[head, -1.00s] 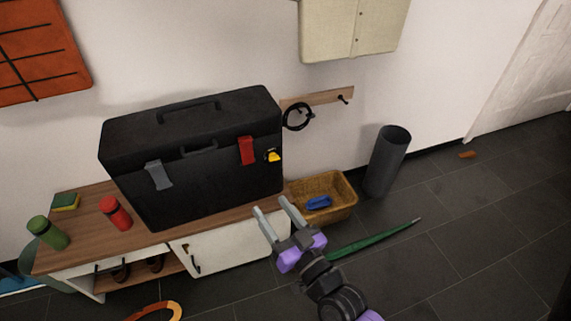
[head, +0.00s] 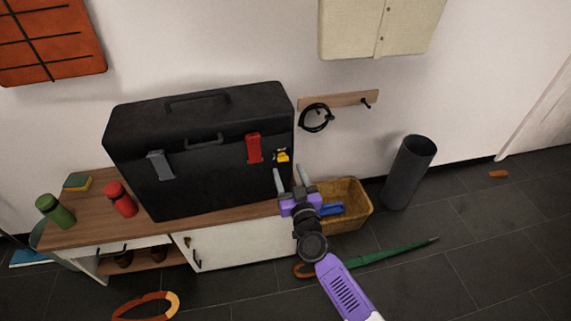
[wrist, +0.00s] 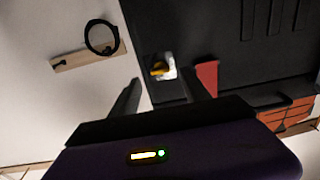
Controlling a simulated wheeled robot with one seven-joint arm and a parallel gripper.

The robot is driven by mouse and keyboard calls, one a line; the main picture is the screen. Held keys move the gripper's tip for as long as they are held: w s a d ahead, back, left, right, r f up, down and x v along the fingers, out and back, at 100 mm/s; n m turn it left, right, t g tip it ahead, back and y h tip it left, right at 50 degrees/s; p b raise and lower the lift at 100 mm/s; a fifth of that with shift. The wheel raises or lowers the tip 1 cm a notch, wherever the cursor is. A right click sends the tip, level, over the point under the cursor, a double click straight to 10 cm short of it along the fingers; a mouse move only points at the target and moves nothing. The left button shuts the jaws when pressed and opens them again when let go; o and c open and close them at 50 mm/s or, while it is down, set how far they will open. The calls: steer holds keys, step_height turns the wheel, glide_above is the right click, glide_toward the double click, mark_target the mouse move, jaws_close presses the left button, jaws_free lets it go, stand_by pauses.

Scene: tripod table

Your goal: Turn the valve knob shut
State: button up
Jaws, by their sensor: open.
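The valve knob (head: 283,157) is small and yellow, set on a pale plate on the front of a big black case (head: 200,150), near its right edge. In the wrist view the yellow knob (wrist: 158,69) shows just beyond and between my fingers. My gripper (head: 291,175) is open and empty. In the head view its fingertips point up, just below the knob. I see no contact with the knob. I cannot tell which way the knob is set.
The case stands on a low wooden-topped cabinet (head: 80,217) with a red bottle (head: 121,199) and a green bottle (head: 55,210). A red latch (head: 254,148) is left of the knob. A wicker basket (head: 352,212) stands right of the cabinet. A cable hangs on a wall rack (head: 345,99).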

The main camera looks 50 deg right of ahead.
mark_target(283, 158)
steer(key=x, duration=0.4)
steer(key=shift+w+d+b, duration=0.1)
steer(key=shift+w+b, duration=0.2)
steer(key=shift+b, duration=0.1)
jaws_close()
